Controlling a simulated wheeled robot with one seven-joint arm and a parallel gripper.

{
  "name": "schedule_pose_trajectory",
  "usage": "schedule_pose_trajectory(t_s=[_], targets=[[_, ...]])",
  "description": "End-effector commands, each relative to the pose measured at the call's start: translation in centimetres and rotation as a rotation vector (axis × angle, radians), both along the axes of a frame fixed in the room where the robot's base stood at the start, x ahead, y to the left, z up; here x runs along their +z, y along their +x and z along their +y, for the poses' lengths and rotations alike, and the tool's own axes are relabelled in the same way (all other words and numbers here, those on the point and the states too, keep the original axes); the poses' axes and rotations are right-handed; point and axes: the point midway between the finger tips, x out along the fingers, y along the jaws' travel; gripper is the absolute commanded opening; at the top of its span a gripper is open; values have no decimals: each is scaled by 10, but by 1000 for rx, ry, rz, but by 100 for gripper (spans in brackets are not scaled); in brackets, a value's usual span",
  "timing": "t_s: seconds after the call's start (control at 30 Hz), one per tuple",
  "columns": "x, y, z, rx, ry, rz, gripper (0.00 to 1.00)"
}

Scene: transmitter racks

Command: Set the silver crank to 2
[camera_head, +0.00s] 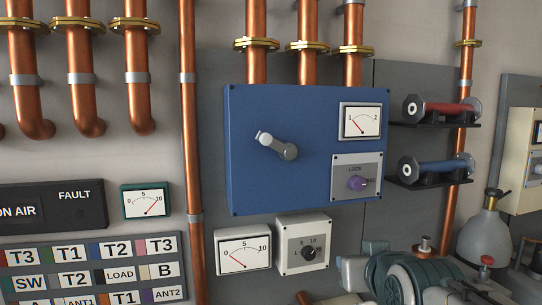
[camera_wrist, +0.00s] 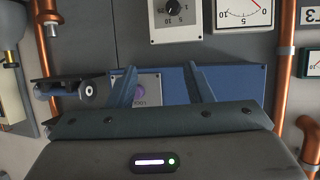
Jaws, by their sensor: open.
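The silver crank (camera_head: 277,146) is on the front of a blue box (camera_head: 255,185) on the wall. Its hub is at the lower right and its pale handle points to the upper left. A gauge (camera_head: 361,121) marked 1 and 2 on the box has its needle towards 1. A purple LOCK knob (camera_head: 357,183) sits on a grey plate below the gauge. My gripper (camera_wrist: 160,70) is open and empty in the wrist view, which is upside down. Its fingers lie in front of the blue box (camera_wrist: 235,83), with the purple knob (camera_wrist: 139,89) visible between them. The crank is hidden there.
A 0–10 gauge (camera_head: 242,249) and a black selector knob (camera_head: 309,252) are below the box. Copper pipes (camera_head: 189,130) run left and above. Red (camera_head: 443,109) and blue (camera_head: 442,168) cylinders sit on shelves to the right. Green machinery (camera_head: 400,275) stands lower right.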

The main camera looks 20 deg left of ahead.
Motion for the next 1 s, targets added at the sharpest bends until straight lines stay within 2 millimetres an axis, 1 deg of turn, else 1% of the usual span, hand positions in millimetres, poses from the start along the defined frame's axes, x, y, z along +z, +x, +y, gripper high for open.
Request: schedule_pose_trajectory(t_s=[0.03,0.07,0.1,0.17,0.2,0.3,0.43,0.53,0.63,0.77,1.0], targets=[[11,11,27,46,35,-104,46],[24,16,41,69,58,-169,46],[42,21,59,99,93,-252,46],[67,23,84,137,145,-365,46],[83,23,98,158,180,-434,46],[115,18,124,196,255,-572,46],[142,10,143,222,325,-682,46],[152,7,149,228,351,-720,46],[159,11,152,229,358,-730,46],[166,25,160,230,356,-728,46],[183,59,181,230,355,-726,46]])
